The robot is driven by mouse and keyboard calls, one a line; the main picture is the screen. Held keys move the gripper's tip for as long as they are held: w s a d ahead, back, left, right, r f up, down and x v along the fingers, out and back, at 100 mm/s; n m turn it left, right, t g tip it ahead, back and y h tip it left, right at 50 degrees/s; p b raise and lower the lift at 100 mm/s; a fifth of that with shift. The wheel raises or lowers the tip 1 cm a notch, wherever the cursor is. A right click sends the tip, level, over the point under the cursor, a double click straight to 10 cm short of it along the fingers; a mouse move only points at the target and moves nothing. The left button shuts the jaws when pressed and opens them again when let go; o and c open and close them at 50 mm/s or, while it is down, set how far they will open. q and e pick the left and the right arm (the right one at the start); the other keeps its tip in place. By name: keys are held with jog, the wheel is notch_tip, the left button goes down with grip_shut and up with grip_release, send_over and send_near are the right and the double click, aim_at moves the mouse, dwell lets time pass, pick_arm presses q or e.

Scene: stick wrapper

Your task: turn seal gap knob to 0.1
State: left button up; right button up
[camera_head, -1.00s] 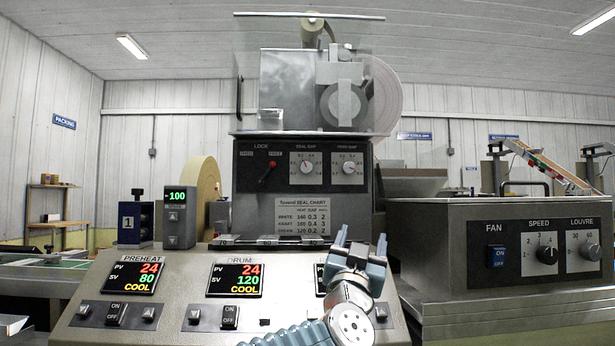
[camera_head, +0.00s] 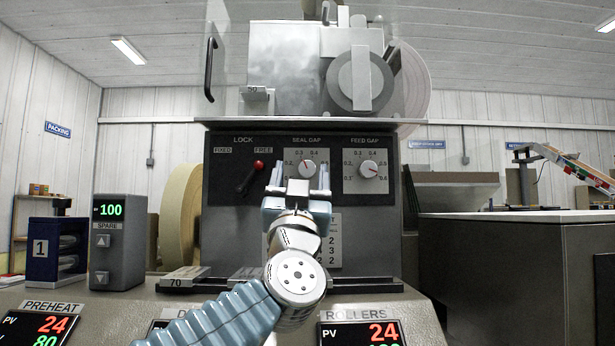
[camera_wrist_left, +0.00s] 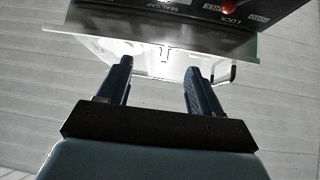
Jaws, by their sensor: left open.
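The seal gap knob (camera_head: 307,168) is a small light knob on a white dial, on the dark upright panel under the SEAL GAP label. Its dial shows 0.2, 0.3 and 0.4; the lower part is hidden behind my left gripper. The pointer is too small to read surely. My left gripper (camera_head: 300,179) is open and empty, fingers pointing up, just below and overlapping the knob in the head view. I cannot tell its distance from the panel.
The lock lever (camera_head: 248,178) with a red tip is left of the dial, and the feed gap knob (camera_head: 369,169) is to the right. A metal ledge (camera_head: 310,123) juts out above the panel. The spare display box (camera_head: 118,242) stands at the left.

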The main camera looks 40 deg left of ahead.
pick_arm(q)
jog(key=p, duration=0.1)
send_near(307, 172)
jog(key=x, duration=0.5)
jog(key=shift+s+r, duration=0.1)
jog(key=shift+r, duration=0.4)
jog(key=shift+w+a+r+p, duration=0.3)
jog(key=shift+w+p, duration=0.1)
jog(key=shift+w, duration=0.1)
jog(key=shift+w+a+r+p, duration=0.3)
jog(key=shift+w+p, duration=0.05)
jog(key=shift+w, duration=0.1)
jog(key=shift+w+a+r, duration=0.25)
jog(key=shift+w+r, duration=0.1)
jog(key=shift+r, duration=0.05)
jog(key=c, duration=1.1)
